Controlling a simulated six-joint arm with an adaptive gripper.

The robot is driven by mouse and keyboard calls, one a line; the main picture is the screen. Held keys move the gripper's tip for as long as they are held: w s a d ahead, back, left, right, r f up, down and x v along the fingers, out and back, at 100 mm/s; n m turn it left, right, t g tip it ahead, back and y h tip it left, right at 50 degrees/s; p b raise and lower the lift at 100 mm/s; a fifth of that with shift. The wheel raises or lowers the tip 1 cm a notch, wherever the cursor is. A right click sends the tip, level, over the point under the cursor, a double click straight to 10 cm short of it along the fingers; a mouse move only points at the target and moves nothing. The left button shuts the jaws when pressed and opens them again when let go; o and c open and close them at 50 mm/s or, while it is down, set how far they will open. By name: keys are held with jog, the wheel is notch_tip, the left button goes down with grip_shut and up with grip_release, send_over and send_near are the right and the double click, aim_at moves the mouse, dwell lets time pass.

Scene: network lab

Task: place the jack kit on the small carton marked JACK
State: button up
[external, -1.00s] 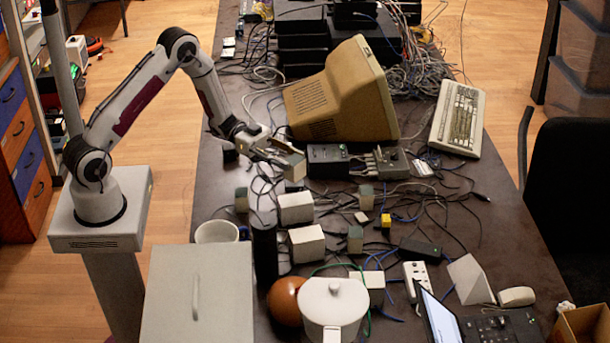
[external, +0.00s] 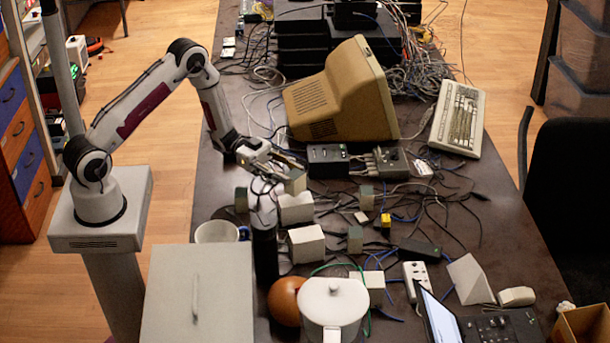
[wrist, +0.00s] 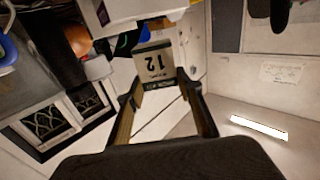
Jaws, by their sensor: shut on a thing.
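My gripper (external: 283,168) is shut on a small grey-beige block (external: 297,184), taken as the jack kit. In the wrist view the block (wrist: 157,64) sits between the fingertips (wrist: 160,88) and bears dark print like an upside-down "12". In the external view it appears just above a white carton (external: 296,208); I cannot tell whether they touch. Another white carton (external: 307,244) stands nearer the camera, and a third (external: 369,288) is behind the white pot. No JACK marking is readable, so I cannot tell which carton bears it.
Small grey-green blocks (external: 355,239) stand around the cartons, with a yellow piece (external: 385,221). A dark cylinder (external: 264,255) and white mug (external: 216,232) are left. A black box (external: 327,161) and beige monitor (external: 335,95) are behind. Cables cover much of the table.

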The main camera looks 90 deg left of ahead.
jog(key=shift+f, duration=1.4)
jog(key=shift+f, duration=0.15)
jog(key=o, duration=1.2)
jog(key=shift+c, duration=0.2)
jog(key=shift+s+a, duration=0.1)
jog(key=shift+a, duration=0.05)
jog(key=v, duration=1.1)
jog(key=shift+s+a, duration=0.2)
jog(key=shift+s, duration=0.05)
